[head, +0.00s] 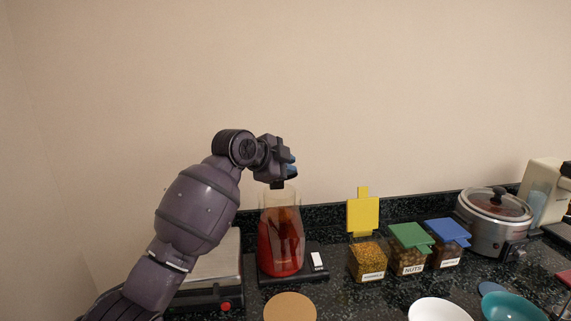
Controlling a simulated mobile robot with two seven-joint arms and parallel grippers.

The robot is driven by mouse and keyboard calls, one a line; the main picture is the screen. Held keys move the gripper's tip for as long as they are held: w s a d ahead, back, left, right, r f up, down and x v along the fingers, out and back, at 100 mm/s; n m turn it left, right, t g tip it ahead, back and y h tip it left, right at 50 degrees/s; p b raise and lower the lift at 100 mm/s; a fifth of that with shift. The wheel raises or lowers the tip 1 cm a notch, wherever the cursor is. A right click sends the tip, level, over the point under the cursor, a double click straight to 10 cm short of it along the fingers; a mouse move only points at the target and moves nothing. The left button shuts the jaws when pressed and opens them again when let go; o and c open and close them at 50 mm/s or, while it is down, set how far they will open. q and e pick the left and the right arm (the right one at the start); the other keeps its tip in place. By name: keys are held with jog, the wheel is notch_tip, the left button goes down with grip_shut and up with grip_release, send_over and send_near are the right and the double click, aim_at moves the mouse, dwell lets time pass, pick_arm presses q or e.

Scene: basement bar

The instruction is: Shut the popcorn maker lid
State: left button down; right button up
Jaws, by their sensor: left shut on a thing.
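A tall vessel with a red lower part and a clear upper part (283,238), likely the popcorn maker, stands upright on a dark base with a white switch. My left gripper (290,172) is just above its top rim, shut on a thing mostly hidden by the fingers. A little blue shows at the fingertips; I cannot tell whether it is part of the gripper. I cannot make out the vessel's lid clearly or tell whether the held thing is that lid. My right gripper is not in view.
Right of the vessel stand a box with its yellow lid (363,214) upright, and boxes with green (410,236) and blue lids (447,231). A glass-lidded cooker (495,215) is farther right. A wooden disc (289,307), white bowl (438,309) and teal bowl (513,306) are in front.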

pick_arm(q)
jog(key=shift+s+f+m+t, duration=0.3)
jog(key=shift+s+f, duration=0.05)
jog(key=shift+f, duration=0.25)
jog(key=shift+s+f+t+b, duration=0.2)
jog(key=shift+t+b, duration=0.1)
jog(key=shift+b, duration=0.1)
jog(key=shift+d, duration=0.1)
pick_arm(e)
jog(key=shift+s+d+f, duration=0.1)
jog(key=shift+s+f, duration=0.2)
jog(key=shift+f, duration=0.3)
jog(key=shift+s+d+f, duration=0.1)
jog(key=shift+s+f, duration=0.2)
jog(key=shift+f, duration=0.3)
pick_arm(q)
jog(key=c, duration=1.3)
grip_release()
jog(key=shift+s+a+r, duration=0.15)
jog(key=shift+s+a, duration=0.15)
jog(key=shift+s, duration=0.05)
jog(key=shift+v, duration=4.95)
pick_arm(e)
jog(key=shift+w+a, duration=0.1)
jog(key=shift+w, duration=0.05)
